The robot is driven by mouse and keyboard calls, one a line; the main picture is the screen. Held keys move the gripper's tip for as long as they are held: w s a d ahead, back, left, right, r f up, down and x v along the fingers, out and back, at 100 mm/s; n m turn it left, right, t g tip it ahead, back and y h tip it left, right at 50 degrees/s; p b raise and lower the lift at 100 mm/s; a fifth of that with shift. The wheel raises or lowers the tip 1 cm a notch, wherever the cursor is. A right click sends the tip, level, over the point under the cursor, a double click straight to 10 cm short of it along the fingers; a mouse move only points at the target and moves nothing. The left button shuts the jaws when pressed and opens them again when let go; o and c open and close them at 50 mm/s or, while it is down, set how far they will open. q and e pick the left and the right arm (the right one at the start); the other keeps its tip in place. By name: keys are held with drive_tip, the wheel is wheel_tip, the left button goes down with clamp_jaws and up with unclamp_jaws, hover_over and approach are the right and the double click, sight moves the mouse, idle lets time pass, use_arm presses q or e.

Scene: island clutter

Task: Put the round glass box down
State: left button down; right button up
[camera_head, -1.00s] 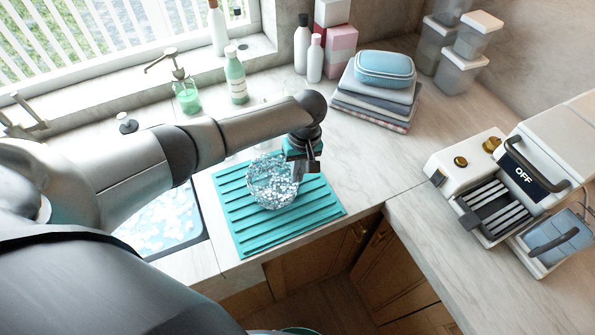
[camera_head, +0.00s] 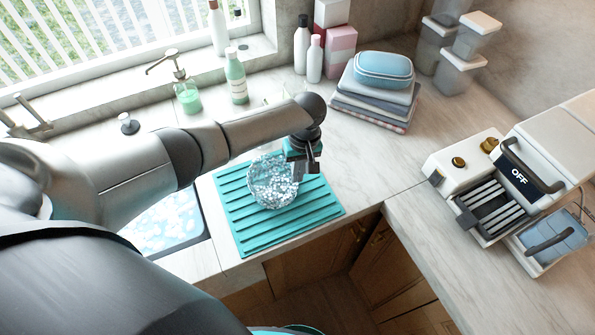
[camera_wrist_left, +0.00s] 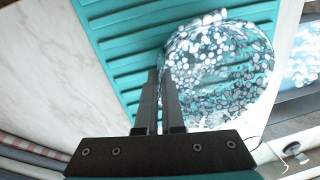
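The round glass box (camera_head: 272,183) is clear with a speckled silver-white pattern. It is over the ribbed teal mat (camera_head: 240,237); I cannot tell whether it touches the mat. My left gripper (camera_head: 304,170) is at its right rim in the head view. In the left wrist view the two dark fingers (camera_wrist_left: 161,75) are close together, one on each side of the wall of the glass box (camera_wrist_left: 222,70), and look shut on it. My right gripper is not in view.
The sink (camera_head: 170,222) lies left of the mat. Bottles stand behind by the window, including a green one (camera_head: 236,78). Folded towels (camera_head: 372,105) carry a blue case (camera_head: 384,68). A toaster-like appliance (camera_head: 490,205) is at right. Bare counter lies right of the mat.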

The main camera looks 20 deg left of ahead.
use_arm(q)
drive_tip(key=shift+f+b, duration=0.4)
drive_tip(key=shift+f, duration=0.25)
idle(0.7)
drive_tip(key=c, duration=1)
unclamp_jaws()
drive_tip(key=shift+o, duration=0.2)
wheel_tip(320, 180, up, 15)
drive_tip(key=w+d+p, duration=0.1)
drive_tip(key=shift+r, duration=0.15)
drive_tip(key=shift+d, duration=0.1)
